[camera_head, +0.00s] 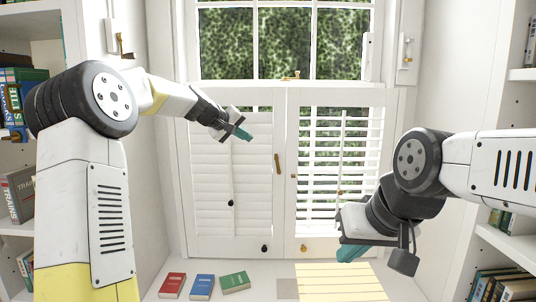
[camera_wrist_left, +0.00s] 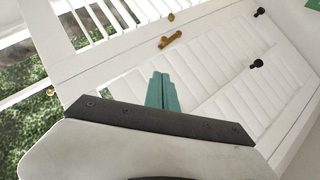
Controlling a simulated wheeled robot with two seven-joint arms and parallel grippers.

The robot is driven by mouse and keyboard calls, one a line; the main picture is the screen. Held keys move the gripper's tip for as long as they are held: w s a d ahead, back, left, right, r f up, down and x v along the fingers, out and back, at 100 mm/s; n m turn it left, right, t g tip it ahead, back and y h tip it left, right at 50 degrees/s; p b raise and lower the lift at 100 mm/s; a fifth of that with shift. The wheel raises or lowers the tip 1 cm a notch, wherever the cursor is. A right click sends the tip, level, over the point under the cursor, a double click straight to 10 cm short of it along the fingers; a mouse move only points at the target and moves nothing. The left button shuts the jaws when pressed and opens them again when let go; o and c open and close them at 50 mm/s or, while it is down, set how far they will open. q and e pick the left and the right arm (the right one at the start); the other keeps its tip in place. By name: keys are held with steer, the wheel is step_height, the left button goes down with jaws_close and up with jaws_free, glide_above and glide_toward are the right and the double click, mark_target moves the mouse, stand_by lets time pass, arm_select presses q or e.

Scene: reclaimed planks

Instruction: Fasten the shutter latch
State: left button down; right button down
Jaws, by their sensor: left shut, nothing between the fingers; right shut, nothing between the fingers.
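The shutters are two white louvered panels, left (camera_head: 208,170) and right (camera_head: 313,225), standing side by side below the window. A brass latch bar (camera_head: 277,163) is on the left shutter's inner edge, close to upright. A small brass piece (camera_head: 293,176) sits across the seam on the right shutter. The left wrist view also shows the bar (camera_wrist_left: 171,39) and the small brass piece (camera_wrist_left: 171,16), apart. My left gripper (camera_head: 243,134), teal-tipped, is shut and empty in front of the left shutter, left of the bar. My right gripper (camera_head: 352,253) is shut and empty, low before the right shutter.
Black knobs (camera_head: 231,203) and (camera_head: 264,248) are on the left shutter; a brass knob (camera_head: 304,247) is on the right. A brass window catch (camera_head: 291,76) is above. Red (camera_head: 172,286), blue (camera_head: 202,287) and green (camera_head: 235,282) books lie below. Bookshelves flank both sides.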

arm_select(q)
steer(key=shift+w+d, duration=0.1)
glide_toward(275, 155)
steer(key=w, duration=0.2)
steer(key=shift+w+d+f, duration=0.25)
steer(key=shift+d+f, duration=0.25)
steer(key=shift+d, duration=0.05)
steer(key=shift+w+d+f, duration=0.25)
steer(key=shift+d+f, duration=0.25)
steer(key=shift+d, duration=0.05)
steer(key=shift+d+f, duration=0.35)
steer(key=shift+f, duration=0.05)
